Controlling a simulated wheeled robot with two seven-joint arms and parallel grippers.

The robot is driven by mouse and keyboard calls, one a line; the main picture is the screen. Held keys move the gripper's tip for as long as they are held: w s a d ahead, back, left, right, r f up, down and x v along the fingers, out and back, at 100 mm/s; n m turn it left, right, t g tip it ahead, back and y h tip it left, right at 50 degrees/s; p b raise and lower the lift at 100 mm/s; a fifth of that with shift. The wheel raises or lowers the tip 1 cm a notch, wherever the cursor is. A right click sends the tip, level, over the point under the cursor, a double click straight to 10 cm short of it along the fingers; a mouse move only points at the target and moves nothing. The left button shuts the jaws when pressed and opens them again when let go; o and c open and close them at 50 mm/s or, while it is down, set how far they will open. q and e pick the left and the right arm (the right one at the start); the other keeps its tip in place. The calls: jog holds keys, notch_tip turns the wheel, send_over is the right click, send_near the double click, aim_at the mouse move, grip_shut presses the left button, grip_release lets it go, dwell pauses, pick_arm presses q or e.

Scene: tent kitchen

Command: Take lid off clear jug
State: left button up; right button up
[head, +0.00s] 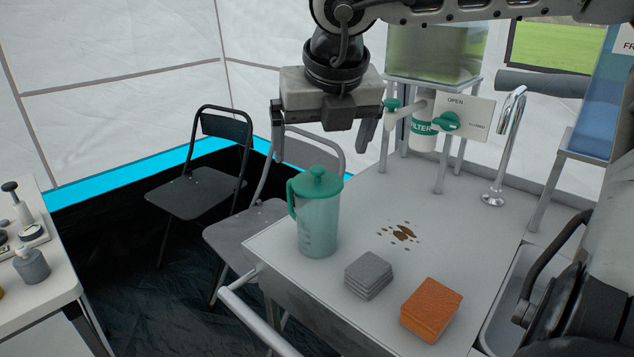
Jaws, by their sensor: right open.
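My left gripper is not in view.
A water filter (423,127) and a faucet (507,150) stand behind. Folding chairs (205,190) are at left. Another counter (50,292) is at far left.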

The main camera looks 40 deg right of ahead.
aim_at(319, 170)
jog(key=shift+x, duration=2.9)
jog(key=shift+s, duration=0.15)
jog(key=c, duration=1)
